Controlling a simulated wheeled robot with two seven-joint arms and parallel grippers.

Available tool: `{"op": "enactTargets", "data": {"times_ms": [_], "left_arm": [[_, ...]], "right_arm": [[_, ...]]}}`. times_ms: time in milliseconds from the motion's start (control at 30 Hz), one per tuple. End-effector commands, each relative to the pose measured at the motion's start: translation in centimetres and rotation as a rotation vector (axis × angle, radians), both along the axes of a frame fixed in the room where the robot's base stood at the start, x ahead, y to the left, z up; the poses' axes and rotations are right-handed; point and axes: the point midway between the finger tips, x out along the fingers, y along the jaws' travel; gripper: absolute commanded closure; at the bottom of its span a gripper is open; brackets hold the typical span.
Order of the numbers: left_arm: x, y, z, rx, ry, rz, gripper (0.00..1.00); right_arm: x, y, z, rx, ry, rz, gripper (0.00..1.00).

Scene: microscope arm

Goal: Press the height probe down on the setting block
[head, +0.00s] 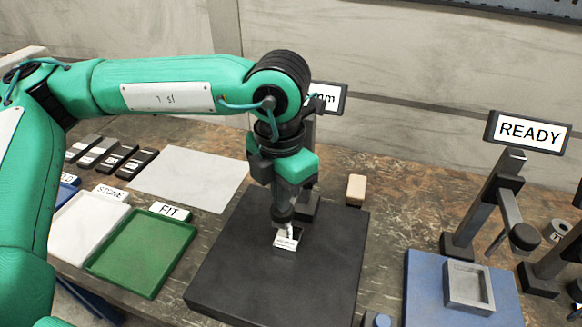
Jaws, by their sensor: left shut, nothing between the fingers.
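The height gauge's display (328,97), its text partly covered and ending in "mm", stands behind my left arm. Its dark stand shows beside and behind my wrist, and the probe itself is mostly hidden by my gripper. A small pale block with a label (286,242), which looks like the setting block, sits on the dark plate (250,285). My left gripper (285,226) points down, shut and empty, directly over this block. I cannot tell whether the fingertips touch the probe or the block. My right gripper is not in view.
A green FIT tray (143,258), a white STONE tray (80,240) and several dark bars (115,160) lie to the left. A wooden block (356,189) stands behind the plate. At right are a READY display (528,131) and a blue base (425,285).

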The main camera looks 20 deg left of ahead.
Motion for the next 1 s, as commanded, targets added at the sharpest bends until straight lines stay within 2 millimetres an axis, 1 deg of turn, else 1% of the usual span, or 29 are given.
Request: {"op": "enactTargets", "data": {"times_ms": [100, 700, 833, 1000], "left_arm": [[0.0, 0.0, 1.2, -0.002, -0.002, -0.001, 1.0], [0.2, 0.0, 6.3, -0.003, -0.007, 0.001, 1.0], [0.1, 0.0, 7.0, -0.002, -0.007, 0.001, 1.0], [0.1, 0.0, 7.2, -0.002, -0.007, 0.001, 1.0]], "right_arm": [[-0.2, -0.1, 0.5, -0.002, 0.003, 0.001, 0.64], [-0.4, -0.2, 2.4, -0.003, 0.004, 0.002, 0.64], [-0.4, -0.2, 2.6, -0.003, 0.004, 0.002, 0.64], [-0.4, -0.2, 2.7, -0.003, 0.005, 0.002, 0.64]]}}
